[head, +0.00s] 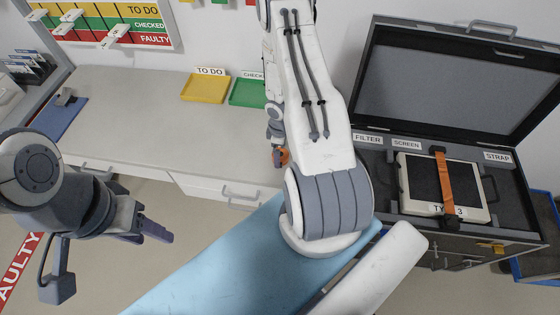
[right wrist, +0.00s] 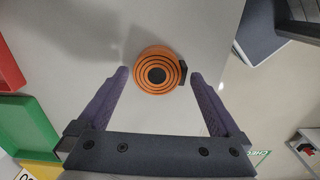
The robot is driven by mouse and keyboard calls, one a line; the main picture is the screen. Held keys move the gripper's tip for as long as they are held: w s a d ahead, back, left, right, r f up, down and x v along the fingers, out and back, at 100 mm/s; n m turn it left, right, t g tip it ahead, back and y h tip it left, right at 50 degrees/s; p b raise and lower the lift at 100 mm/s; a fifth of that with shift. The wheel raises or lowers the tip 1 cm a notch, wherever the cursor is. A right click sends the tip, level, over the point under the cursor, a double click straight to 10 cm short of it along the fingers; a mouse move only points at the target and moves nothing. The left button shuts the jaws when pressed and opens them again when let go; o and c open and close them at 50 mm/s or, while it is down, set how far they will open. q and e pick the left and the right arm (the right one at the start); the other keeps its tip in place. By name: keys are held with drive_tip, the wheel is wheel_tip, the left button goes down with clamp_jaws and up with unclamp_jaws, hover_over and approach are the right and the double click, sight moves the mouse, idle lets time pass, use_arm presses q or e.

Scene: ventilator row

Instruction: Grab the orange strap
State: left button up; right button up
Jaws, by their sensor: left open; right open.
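A coiled orange strap (right wrist: 157,73) with a dark centre and a black buckle at its side shows in the right wrist view, on a pale surface. A small part of it (head: 284,157) shows in the head view near the counter's front edge, partly hidden by my right arm. My right gripper (right wrist: 159,80) is open, one finger on either side of the coil, with gaps visible. Another orange strap (head: 445,176) lies across a framed screen (head: 478,190) in the open case at right. My left gripper (head: 158,232) is open and empty at lower left, over the floor.
A yellow tray (head: 205,88) and a green tray (head: 248,93) stand at the back of the counter (head: 130,125). The open dark case (head: 518,225) has labels for filter, screen and strap. The counter's middle left is clear.

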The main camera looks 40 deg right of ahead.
wheel_tip(320, 180, down, 2)
drive_tip(key=shift+f+b, duration=0.2)
drive_tip(key=shift+b, duration=0.5)
drive_tip(key=shift+r, duration=0.1)
drive_tip(key=c, duration=1.2)
drive_tip(key=shift+r, duration=0.1)
